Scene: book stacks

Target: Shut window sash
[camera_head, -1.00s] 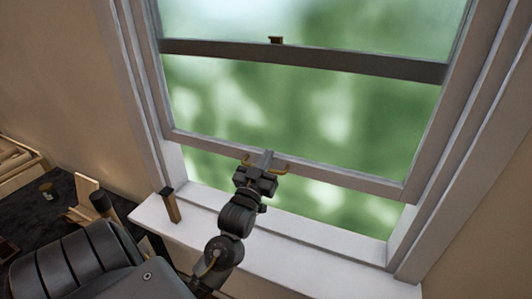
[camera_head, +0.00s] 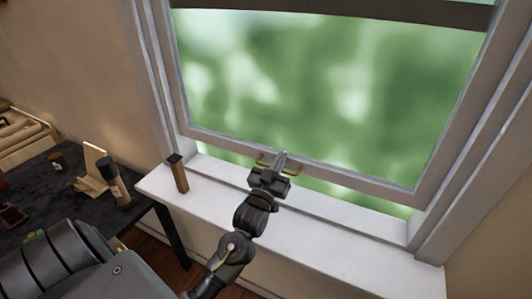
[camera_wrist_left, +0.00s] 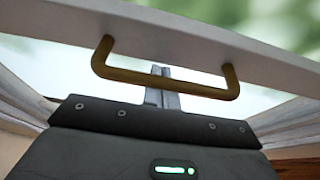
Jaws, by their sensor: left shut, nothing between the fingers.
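The window sash (camera_head: 350,184) is a pale frame around blurry green glass. A narrow strip of green shows between its bottom rail and the white sill (camera_head: 330,237), so it stands slightly open. A brass handle (camera_head: 297,171) sits on the bottom rail; it also shows in the left wrist view (camera_wrist_left: 165,83). My left gripper (camera_head: 279,160) is shut and empty at the handle, between its two ends. In the left wrist view the handle bar crosses in front of the fingers (camera_wrist_left: 162,100); contact is hard to tell. My right gripper is out of view.
A narrow brown block with a dark top (camera_head: 180,176) stands on the sill's left end. A dark table (camera_head: 60,205) at left holds a dark-capped bottle (camera_head: 115,183), a wooden stand (camera_head: 95,170) and small items. The sill right of my arm is clear.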

